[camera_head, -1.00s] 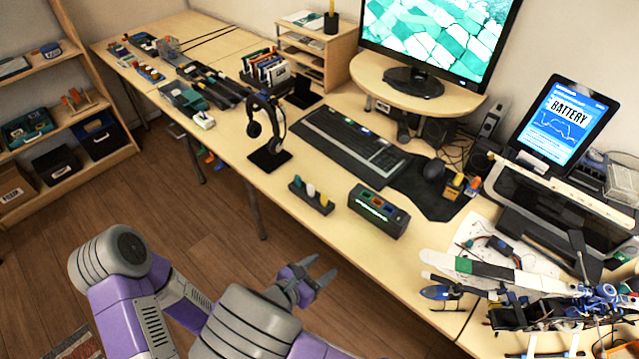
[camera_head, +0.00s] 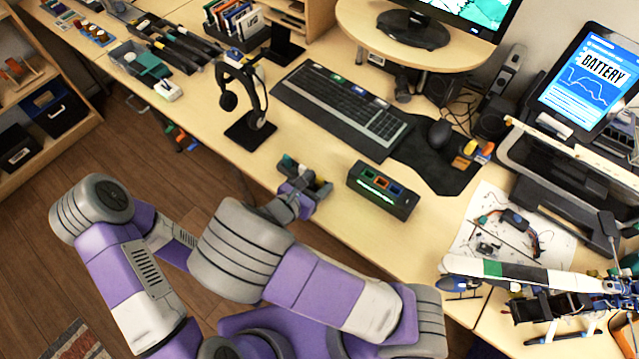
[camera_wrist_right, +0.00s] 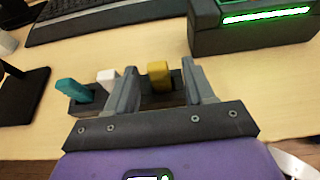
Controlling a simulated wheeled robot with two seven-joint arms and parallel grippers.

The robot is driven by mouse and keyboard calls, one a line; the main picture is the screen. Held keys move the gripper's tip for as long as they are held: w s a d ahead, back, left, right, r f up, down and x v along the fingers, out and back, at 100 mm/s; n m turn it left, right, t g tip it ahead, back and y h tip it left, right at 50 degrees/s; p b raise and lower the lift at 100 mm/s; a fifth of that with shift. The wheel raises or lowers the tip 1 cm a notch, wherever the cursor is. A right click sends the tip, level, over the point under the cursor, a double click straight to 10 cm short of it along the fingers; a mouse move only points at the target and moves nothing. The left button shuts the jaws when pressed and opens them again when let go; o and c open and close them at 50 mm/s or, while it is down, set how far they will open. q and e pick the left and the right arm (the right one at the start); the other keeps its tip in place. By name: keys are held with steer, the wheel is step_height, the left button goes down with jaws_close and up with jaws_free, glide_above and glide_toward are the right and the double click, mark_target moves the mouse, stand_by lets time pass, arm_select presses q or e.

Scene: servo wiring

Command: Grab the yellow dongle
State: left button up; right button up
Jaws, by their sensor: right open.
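The yellow dongle (camera_wrist_right: 158,76) stands upright in the right-hand slot of a small dark holder (camera_wrist_right: 88,107) on the desk. A white dongle (camera_wrist_right: 107,77) and a teal dongle (camera_wrist_right: 74,91) stand in the same holder to its left. My right gripper (camera_wrist_right: 163,88) is open, with one finger on each side of the yellow dongle. I cannot tell whether the fingers touch it. In the head view my right gripper (camera_head: 303,190) is over the holder and hides most of it. My left gripper is not in view.
A black box with a green light strip (camera_head: 383,191) stands just right of the holder. A headphone stand (camera_head: 250,132) is to the left, and a keyboard (camera_head: 343,108) lies behind. The desk's front edge is close below my gripper.

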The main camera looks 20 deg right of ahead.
steer(key=shift+x, duration=0.95)
steer(key=shift+c, duration=0.3)
